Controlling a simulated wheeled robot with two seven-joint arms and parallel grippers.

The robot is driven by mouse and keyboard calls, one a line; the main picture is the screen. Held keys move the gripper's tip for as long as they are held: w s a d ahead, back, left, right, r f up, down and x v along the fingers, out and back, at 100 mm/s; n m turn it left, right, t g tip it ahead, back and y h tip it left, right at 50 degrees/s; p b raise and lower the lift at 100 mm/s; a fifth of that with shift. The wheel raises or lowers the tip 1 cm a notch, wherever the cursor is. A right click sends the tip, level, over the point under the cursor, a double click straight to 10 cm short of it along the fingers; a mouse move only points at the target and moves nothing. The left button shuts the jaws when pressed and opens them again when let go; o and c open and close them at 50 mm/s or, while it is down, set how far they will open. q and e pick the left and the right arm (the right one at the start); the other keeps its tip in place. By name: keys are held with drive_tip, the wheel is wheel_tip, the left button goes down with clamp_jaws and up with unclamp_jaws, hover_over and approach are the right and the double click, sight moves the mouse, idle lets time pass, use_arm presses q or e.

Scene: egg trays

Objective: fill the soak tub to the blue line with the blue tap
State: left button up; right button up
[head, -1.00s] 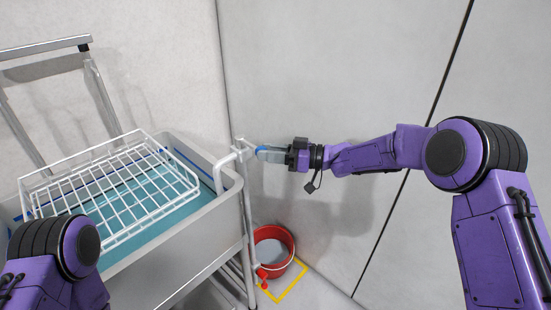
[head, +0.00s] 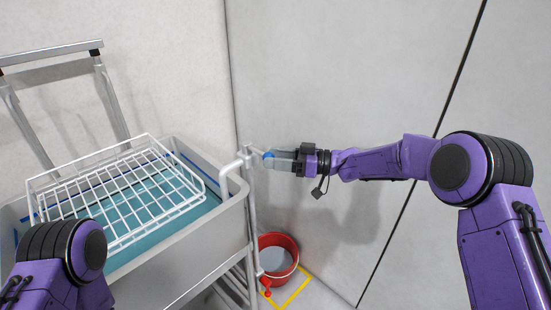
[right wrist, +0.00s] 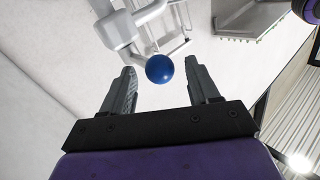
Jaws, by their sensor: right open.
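The grey soak tub (head: 180,262) stands at the left with teal water (head: 135,212) in it. A blue line (head: 185,162) runs along its inner wall; the water surface shows below the line at the far side. The tap's blue knob (head: 268,155) is on white pipework (head: 243,158) at the tub's right corner. My right gripper (head: 276,160) is open at the knob, its fingers pointing left. In the right wrist view the blue knob (right wrist: 159,69) lies centred between the open fingertips (right wrist: 163,75), slightly ahead of them. My left gripper is out of view.
A white wire basket (head: 115,200) rests tilted over the tub. Pale walls stand close behind the tub and my right arm.

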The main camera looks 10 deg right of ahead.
drive_tip(key=b+v, duration=0.2)
drive_tip(key=v, duration=0.8)
drive_tip(key=shift+d, duration=0.15)
idle(1.3)
drive_tip(key=s+d+f+m+t+h, duration=0.25)
drive_tip(key=f+m+h, duration=0.25)
drive_tip(key=f, duration=0.3)
drive_tip(key=s+d+f+m+t+h, duration=0.1)
drive_tip(key=f+m+t+h, duration=0.25)
drive_tip(key=f+m, duration=0.35)
drive_tip(key=s+d+f+m+t+h, duration=0.2)
drive_tip(key=f+m+h, duration=0.2)
drive_tip(key=f+h, duration=0.3)
drive_tip(key=s+d+f+m+g+h, duration=0.1)
drive_tip(key=s+f+g, duration=0.2)
drive_tip(key=s+f, duration=0.3)
drive_tip(key=s+d+f+m+g+h, duration=0.1)
drive_tip(key=s+f+g, duration=0.3)
drive_tip(key=s, duration=1.3)
drive_tip(key=s+d+f+m+g+h, duration=0.1)
drive_tip(key=s+d+f+g+h, duration=0.2)
drive_tip(key=s+f, duration=0.4)
drive_tip(key=s, duration=0.5)
drive_tip(key=shift+d+f, duration=0.25)
drive_tip(key=shift+f, duration=0.05)
